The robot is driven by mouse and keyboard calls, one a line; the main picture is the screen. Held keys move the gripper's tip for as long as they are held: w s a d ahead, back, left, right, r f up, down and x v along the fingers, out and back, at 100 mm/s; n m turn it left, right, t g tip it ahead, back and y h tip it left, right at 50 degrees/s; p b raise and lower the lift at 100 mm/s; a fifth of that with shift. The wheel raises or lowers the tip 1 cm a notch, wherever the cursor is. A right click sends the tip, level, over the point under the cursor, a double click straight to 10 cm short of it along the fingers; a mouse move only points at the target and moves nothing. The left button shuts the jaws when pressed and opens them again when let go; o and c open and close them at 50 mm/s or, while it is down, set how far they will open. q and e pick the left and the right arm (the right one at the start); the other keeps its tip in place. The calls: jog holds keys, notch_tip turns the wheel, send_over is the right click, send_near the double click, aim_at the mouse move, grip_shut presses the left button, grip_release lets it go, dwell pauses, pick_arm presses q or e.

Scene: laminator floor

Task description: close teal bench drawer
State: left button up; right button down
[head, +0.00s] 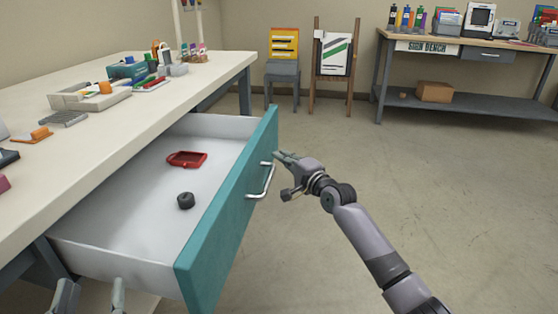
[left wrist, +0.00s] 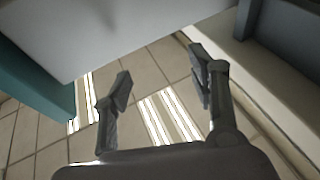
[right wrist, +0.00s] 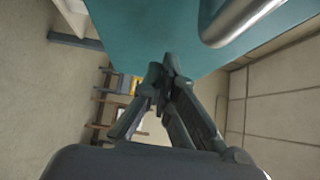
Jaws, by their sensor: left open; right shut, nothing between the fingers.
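The teal-fronted drawer (head: 232,205) of the bench is pulled well out, and its front also shows in the right wrist view (right wrist: 150,35). A silver bar handle (head: 262,181) sits on its front. Inside lie a red tray-like item (head: 187,159) and a dark round item (head: 186,201). My right gripper (head: 278,155) is shut and empty, close to the drawer front near the handle; I cannot tell if it touches. The handle is at upper right in the right wrist view (right wrist: 240,20). My left gripper (head: 92,290) is open and empty, low beside the drawer's near side.
The white bench top (head: 70,135) over the drawer holds several small items. A sign bench (head: 470,48) stands at the back right, with a grey chair (head: 282,78) and an easel (head: 334,58) at the back. The floor (head: 450,190) right of the drawer is clear.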

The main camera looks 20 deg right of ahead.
pick_arm(q)
jog(key=shift+s+r+h, duration=0.15)
jog(key=shift+r+h, duration=0.15)
jog(key=shift+r, duration=0.15)
pick_arm(e)
jog(key=shift+w+a, duration=0.35)
jog(key=shift+a, duration=0.15)
